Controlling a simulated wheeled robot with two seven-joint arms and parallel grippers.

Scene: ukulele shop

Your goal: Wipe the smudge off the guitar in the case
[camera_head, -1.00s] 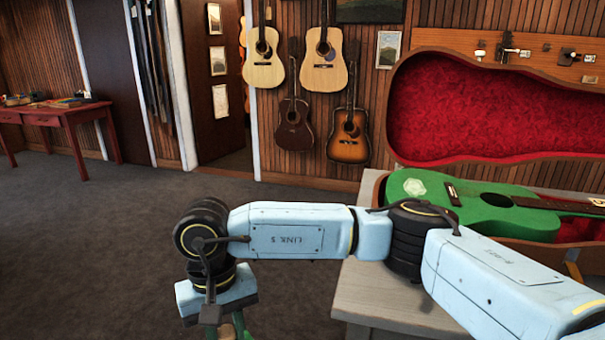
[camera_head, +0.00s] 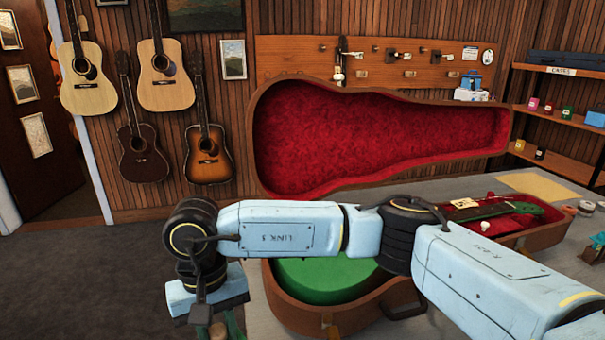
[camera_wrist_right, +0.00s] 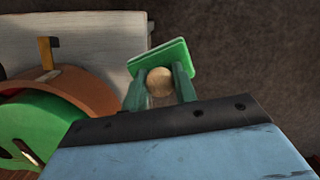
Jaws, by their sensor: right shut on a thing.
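The open guitar case (camera_head: 290,312) lies on a grey table, with its red-lined lid (camera_head: 380,135) raised behind. A green guitar (camera_head: 322,285) lies in it; my right arm hides much of its body, and I see no smudge on the visible part. The guitar (camera_wrist_right: 45,125) and the curved case edge (camera_wrist_right: 88,88) also show at left in the right wrist view. My right gripper (camera_head: 218,328) is left of the case, shut on the round tan knob (camera_wrist_right: 159,81) of a flat green pad (camera_wrist_right: 162,57). The pad is clear of the guitar. My left gripper is out of view.
The grey table (camera_head: 258,318) extends right, with a yellow sheet (camera_head: 538,186) and small items near the case. Shelves (camera_head: 560,122) stand at the right. Several guitars (camera_head: 165,75) hang on the back wall. Open floor (camera_head: 90,270) lies at left.

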